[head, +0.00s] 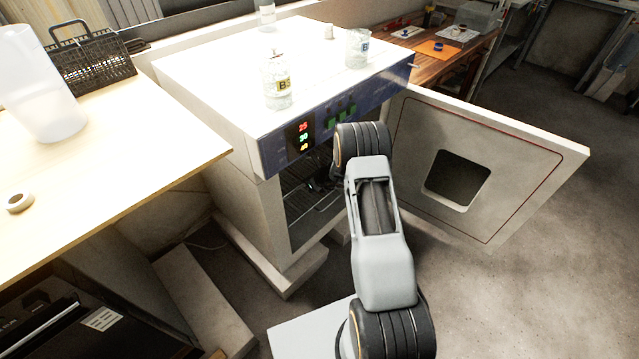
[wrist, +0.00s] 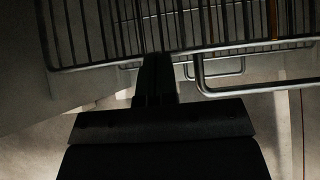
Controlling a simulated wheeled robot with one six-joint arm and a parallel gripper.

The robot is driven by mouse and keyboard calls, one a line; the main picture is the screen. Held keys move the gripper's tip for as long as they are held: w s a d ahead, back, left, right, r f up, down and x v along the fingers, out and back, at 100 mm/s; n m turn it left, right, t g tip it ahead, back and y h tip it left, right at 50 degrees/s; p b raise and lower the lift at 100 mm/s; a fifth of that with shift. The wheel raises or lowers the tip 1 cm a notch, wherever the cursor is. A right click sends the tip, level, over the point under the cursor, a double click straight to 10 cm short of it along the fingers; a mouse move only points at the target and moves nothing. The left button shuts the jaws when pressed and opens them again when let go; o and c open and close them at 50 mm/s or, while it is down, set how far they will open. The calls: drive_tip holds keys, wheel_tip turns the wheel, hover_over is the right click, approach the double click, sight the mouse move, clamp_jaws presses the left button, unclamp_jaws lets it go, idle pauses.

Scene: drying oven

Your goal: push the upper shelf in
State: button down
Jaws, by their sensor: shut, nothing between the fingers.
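The drying oven (head: 265,215) stands open, with wire shelves inside its dark chamber. The upper shelf (head: 296,182) shows in the head view at the left of the opening, partly hidden by my arm. In the wrist view a wire shelf (wrist: 100,35) spans the top, with a front rail across it. My gripper (wrist: 154,62) is shut and empty, its fingertips at that front rail. I cannot tell whether they touch it. A bent wire handle (wrist: 200,80) shows just right of the fingertips. In the head view my gripper (head: 318,184) is small and dark at the opening.
The oven door (head: 530,165) is swung wide open to the right of my arm. A labelled bottle (head: 278,85) and a beaker (head: 357,50) stand on the oven top. A wooden bench (head: 110,165) is at the left. The floor at the right is clear.

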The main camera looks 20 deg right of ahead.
drive_tip(key=s+d+f+v, duration=0.1)
drive_tip(key=f+v, duration=0.1)
drive_tip(key=v, duration=1)
drive_tip(key=shift+s+r+p, duration=0.25)
drive_tip(key=shift+s+p, duration=0.15)
drive_tip(key=shift+s, duration=0.2)
drive_tip(key=s+a+r+n+g+y+p, duration=0.1)
drive_tip(key=s+a+r+n+g+p, duration=0.2)
drive_tip(key=s+a+r+n, duration=0.5)
drive_tip(key=s+a+r+n+g+y+p, duration=0.1)
drive_tip(key=s+r+n+g+p, duration=0.4)
drive_tip(key=n, duration=0.6)
drive_tip(key=s+a+r+n+t+h+p, duration=0.1)
drive_tip(key=s+r+n+h+p, duration=0.2)
drive_tip(key=r, duration=1)
drive_tip(key=s+a+r+n+t+h+p, duration=0.1)
drive_tip(key=s+r+n+p, duration=0.6)
drive_tip(key=r, duration=0.7)
drive_tip(key=shift+s+a+r+n+t+h, duration=0.35)
drive_tip(key=shift+s+n+t+h, duration=0.35)
drive_tip(key=shift+n+h, duration=0.25)
drive_tip(key=shift+a, duration=0.1)
